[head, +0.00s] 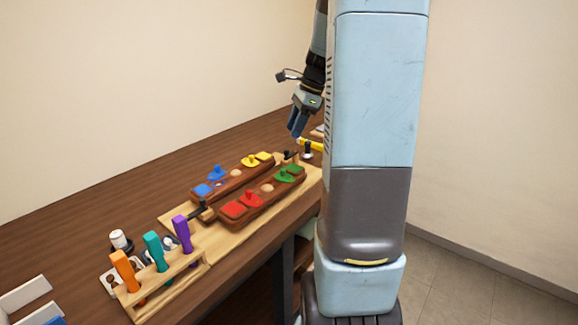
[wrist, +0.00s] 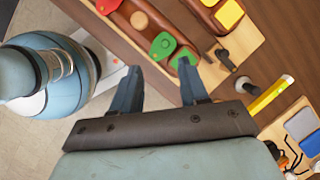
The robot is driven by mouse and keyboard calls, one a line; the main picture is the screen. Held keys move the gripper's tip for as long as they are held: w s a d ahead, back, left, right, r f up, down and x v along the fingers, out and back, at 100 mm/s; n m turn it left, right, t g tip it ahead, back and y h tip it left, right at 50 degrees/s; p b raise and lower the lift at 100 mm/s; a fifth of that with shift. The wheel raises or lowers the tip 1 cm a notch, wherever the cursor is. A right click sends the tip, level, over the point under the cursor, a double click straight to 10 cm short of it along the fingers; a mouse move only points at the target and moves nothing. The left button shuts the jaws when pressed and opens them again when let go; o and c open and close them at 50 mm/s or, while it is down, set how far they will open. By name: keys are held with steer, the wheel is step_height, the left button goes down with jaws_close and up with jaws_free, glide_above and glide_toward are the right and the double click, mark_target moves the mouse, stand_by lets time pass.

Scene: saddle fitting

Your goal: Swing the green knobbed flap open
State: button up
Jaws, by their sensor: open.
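The green knobbed flap (head: 284,177) lies at the right part of the near brown block (head: 262,197), beside a flat green square (head: 296,169). In the wrist view the green flap (wrist: 162,46) shows just beyond the gap between the fingertips, and the green square (wrist: 183,56) is by the right fingertip. My gripper (head: 296,133) is open, its blue fingers pointing down, apart from the flap and above the board's right end. In the wrist view the open gripper (wrist: 159,66) holds nothing. Its height over the flap is hard to judge.
A red knobbed flap (head: 252,199) is on the same block. The far block (head: 232,181) carries blue and yellow flaps. A black-topped post (head: 307,150) and a yellow bar (head: 312,145) stand at the right. A rack (head: 165,284) with orange, teal and purple handles is at front left.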

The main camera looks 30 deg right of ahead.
steer(key=d+f+m, duration=0.1)
steer(key=d, duration=0.1)
glide_toward(285, 174)
steer(key=shift+m, duration=0.3)
steer(key=x, duration=0.2)
steer(key=w+x, duration=0.1)
steer(key=x, duration=0.4)
steer(key=shift+w+a, duration=0.25)
steer(key=shift+a, duration=0.2)
